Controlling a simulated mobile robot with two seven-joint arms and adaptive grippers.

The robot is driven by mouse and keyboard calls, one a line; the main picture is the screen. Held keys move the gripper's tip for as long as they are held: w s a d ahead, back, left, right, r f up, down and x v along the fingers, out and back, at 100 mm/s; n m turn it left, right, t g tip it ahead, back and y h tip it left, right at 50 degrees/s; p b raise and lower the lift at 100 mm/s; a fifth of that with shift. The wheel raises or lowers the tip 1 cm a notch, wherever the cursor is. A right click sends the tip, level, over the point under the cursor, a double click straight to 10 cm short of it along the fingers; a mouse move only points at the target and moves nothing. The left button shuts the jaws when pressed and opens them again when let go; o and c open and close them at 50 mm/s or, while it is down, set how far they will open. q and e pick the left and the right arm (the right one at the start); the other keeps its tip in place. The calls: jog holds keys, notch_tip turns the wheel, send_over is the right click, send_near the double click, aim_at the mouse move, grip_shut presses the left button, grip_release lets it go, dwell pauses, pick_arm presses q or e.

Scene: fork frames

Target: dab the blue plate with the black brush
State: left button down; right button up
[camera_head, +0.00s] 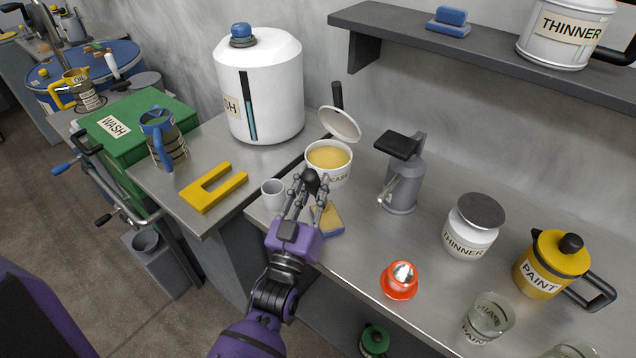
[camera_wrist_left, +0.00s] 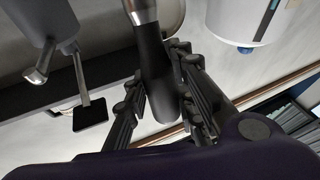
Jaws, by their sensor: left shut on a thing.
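My left gripper (camera_head: 306,194) is over the front edge of the grey counter, in front of the white grease tub. It is shut on the black brush. In the left wrist view the brush's black handle (camera_wrist_left: 153,70) stands between the fingers (camera_wrist_left: 160,88), with a silver collar at the top edge of the picture. The bristles are outside that view. My right gripper is not in view.
The grease tub (camera_head: 328,168) has its lid tipped open. A grey dispenser (camera_head: 402,180), a red-orange item (camera_head: 400,281) and a thinner jar (camera_head: 468,238) stand to the right.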

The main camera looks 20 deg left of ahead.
pick_arm(q)
jog(key=shift+s+a, duration=0.2)
jog(key=shift+a, duration=0.1)
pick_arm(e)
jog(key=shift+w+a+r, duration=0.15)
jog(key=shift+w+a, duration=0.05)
pick_arm(q)
jog(key=shift+w+d, duration=0.1)
jog(key=shift+d, duration=0.05)
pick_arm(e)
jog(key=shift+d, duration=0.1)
pick_arm(q)
jog(key=shift+w+d, duration=0.5)
jog(key=shift+d, duration=0.15)
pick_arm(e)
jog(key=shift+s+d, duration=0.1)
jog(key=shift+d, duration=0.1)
pick_arm(q)
jog(key=shift+a, duration=0.1)
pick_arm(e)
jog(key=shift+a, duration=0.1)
pick_arm(q)
jog(key=shift+s+a, duration=0.4)
jog(key=shift+s+a+f, duration=0.1)
jog(key=shift+s+a, duration=0.1)
jog(key=shift+a, duration=0.1)
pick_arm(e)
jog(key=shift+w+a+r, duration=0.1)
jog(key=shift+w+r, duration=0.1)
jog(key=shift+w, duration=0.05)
